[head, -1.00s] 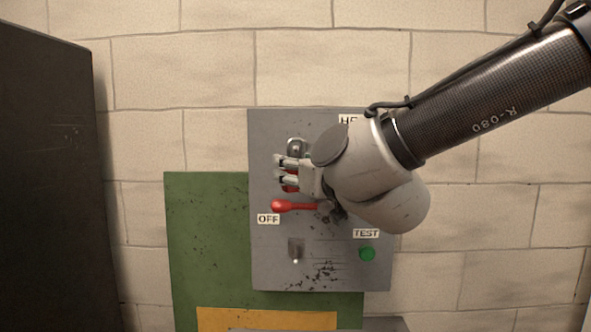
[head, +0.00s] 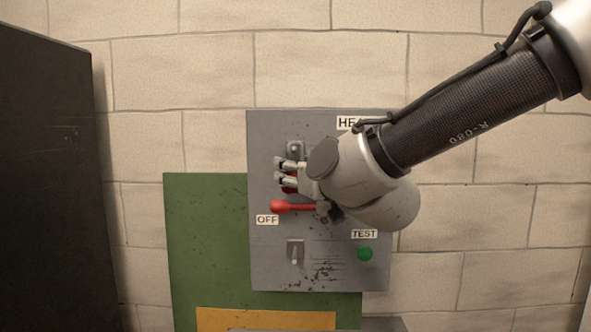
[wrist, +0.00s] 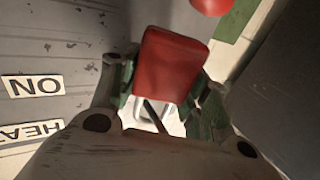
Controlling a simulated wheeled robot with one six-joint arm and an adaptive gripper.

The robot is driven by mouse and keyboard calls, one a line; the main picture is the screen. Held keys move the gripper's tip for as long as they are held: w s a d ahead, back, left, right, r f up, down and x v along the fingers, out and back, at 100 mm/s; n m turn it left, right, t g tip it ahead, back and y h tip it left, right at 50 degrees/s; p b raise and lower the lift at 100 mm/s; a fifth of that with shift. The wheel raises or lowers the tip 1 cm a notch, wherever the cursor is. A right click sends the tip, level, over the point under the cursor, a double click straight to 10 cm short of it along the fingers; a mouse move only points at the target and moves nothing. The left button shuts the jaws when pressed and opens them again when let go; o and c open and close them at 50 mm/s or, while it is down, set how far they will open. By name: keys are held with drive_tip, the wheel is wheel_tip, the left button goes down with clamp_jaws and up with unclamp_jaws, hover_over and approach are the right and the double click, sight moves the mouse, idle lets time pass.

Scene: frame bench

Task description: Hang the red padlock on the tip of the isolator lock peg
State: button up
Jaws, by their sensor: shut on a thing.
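The red padlock (wrist: 172,65) is between my gripper's fingers, its body filling the middle of the wrist view. A bit of its red body (head: 289,188) shows beside the fingers in the head view. My gripper (head: 283,174) is shut on it, in front of the grey panel, above the red lever. A metal fitting (head: 295,148) is just above the fingers, and another metal fitting (head: 295,250) with a pale, narrow piece is below the lever. I cannot tell for sure which one carries the lock peg. The shackle is mostly hidden; whether it touches anything cannot be told.
The grey panel (head: 265,230) carries a red lever (head: 290,207) close below my gripper, an OFF label (head: 267,220) and a green TEST button (head: 365,254). A green board (head: 205,240) lies behind it. A dark cabinet (head: 50,180) stands at the left.

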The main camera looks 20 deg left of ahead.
drive_tip(key=shift+w+f, duration=0.1)
drive_tip(key=shift+f, duration=0.25)
drive_tip(key=o, duration=1.3)
drive_tip(key=shift+w+a+f, duration=0.1)
drive_tip(key=shift+w, duration=0.1)
drive_tip(key=shift+o, duration=0.2)
drive_tip(key=shift+s, duration=0.1)
